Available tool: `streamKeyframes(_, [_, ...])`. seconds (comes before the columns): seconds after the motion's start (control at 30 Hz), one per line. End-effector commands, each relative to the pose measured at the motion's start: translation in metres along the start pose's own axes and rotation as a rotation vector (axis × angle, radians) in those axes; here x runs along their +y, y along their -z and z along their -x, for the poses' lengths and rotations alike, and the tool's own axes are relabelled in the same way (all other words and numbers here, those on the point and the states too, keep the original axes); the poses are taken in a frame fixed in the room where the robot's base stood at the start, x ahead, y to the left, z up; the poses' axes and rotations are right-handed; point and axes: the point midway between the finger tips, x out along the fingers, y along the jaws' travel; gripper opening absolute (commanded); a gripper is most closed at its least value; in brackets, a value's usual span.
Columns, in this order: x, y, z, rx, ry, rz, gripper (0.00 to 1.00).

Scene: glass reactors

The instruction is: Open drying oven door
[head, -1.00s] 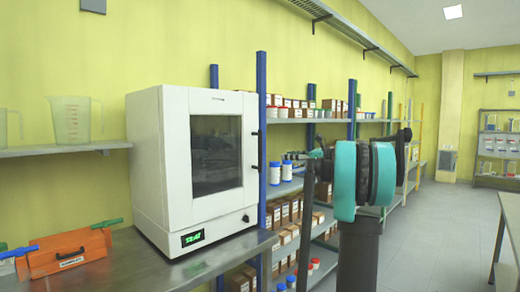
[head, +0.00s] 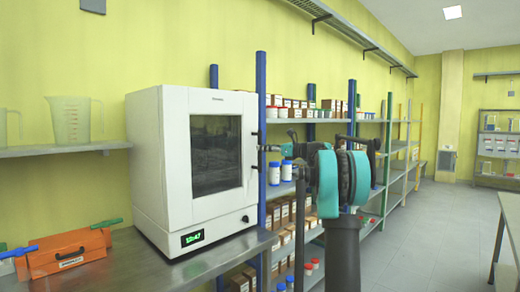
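The drying oven (head: 160,165) is a white box standing on a metal bench. Its door (head: 215,155), with a dark window, looks shut. Small dark handle fittings (head: 255,166) show at the door's right edge. A green lit display (head: 192,238) is below the door. My arm reaches in from the right, with teal and black joints. My gripper (head: 268,148) is small and grey in this view, close to the right of the door's handle edge. I cannot tell whether it touches the handle, or whether its fingers are open or shut.
A beaker (head: 72,120) stands on the wall shelf. Racks with bottles and boxes (head: 290,210) stand behind my arm. The aisle floor (head: 440,230) at right is clear.

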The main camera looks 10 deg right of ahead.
Motion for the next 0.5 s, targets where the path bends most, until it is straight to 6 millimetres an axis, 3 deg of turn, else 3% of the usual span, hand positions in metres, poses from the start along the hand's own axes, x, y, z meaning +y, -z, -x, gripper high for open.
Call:
streamKeyframes(0.2, [0.0, 0.0, -0.025, 0.0, -0.001, 0.0, 0.39])
streamKeyframes(0.5, [0.0, 0.0, -0.03, 0.0, 0.0, 0.0, 0.39])
